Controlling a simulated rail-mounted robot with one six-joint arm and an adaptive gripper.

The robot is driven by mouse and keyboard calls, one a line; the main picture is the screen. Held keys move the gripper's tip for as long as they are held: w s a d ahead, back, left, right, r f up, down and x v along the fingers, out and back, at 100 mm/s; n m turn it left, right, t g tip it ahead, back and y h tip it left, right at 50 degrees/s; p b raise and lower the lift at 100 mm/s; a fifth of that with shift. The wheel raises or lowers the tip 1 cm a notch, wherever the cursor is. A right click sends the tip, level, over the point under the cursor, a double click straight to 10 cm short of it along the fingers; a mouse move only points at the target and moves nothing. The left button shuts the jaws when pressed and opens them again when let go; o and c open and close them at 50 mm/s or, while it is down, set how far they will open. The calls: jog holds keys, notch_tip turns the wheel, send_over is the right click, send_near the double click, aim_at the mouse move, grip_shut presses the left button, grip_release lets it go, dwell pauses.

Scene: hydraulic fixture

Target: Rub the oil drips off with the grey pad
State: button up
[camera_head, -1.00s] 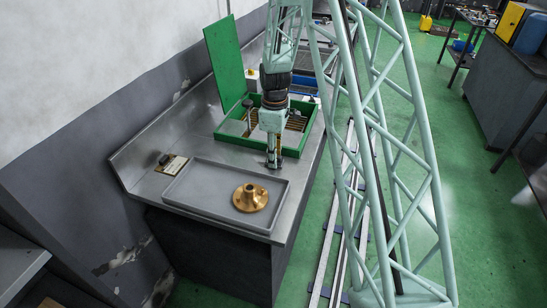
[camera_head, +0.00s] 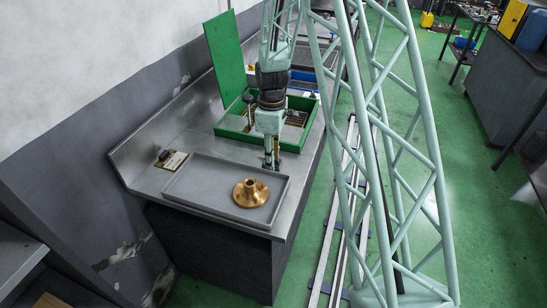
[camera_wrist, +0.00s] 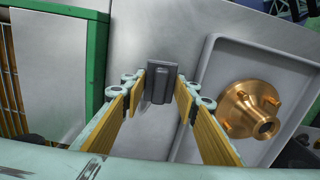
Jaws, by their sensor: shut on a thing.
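The grey pad (camera_wrist: 161,82) is a dark grey block with a raised grip, seen between my gripper's fingers in the wrist view. My gripper (camera_wrist: 160,90) is shut on it. In the head view my gripper (camera_head: 271,163) points down at the bench (camera_head: 150,182), between the green box and the shallow grey tray (camera_head: 205,205), close to the tray's far edge. I cannot tell whether the pad touches the metal. A brass flanged fitting (camera_head: 250,193) stands in the tray; it also shows at the right of the wrist view (camera_wrist: 248,108). I cannot make out oil drips.
The green box (camera_head: 236,137) with its raised green lid (camera_head: 224,60) stands behind my gripper. A small card with a dark knob (camera_head: 171,160) lies left of the tray. The wall backs the bench. The bench strip between box and tray is mostly clear.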

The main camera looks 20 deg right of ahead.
jog(key=shift+s+a, duration=0.1)
jog(key=shift+s, duration=0.05)
dwell(0.3)
jog(key=shift+r+p, duration=1.45)
jog(key=shift+r, duration=1.6)
jog(key=shift+r, duration=0.1)
jog(key=shift+r+p, duration=0.7)
jog(key=shift+r, duration=0.7)
jog(key=shift+w+a, duration=0.1)
jog(key=shift+w, duration=0.15)
